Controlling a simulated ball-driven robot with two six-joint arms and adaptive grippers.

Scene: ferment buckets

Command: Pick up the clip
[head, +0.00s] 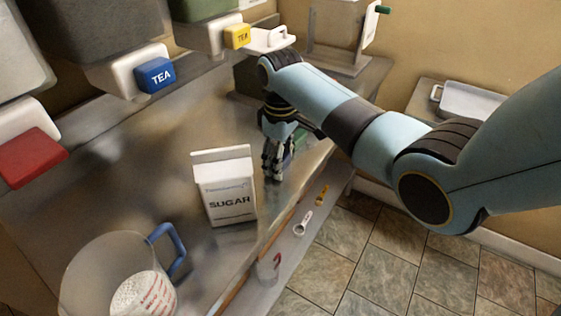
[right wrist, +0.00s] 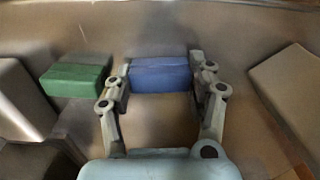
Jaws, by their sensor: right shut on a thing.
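My right gripper (head: 272,175) points down at the right part of the metal counter, beyond the sugar carton in the head view. In the right wrist view its two fingers (right wrist: 160,82) are shut on a blue block-shaped clip (right wrist: 160,74), one finger at each end. The clip is hidden behind the fingers in the head view. A similar green block (right wrist: 75,80) lies just left of the fingers in the right wrist view, apart from the blue one. My left gripper is not in view.
A white sugar carton (head: 225,187) stands near the gripper. A clear jug (head: 95,275) with white powder and a blue handle is at the front left. Small items lie on a lower shelf.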

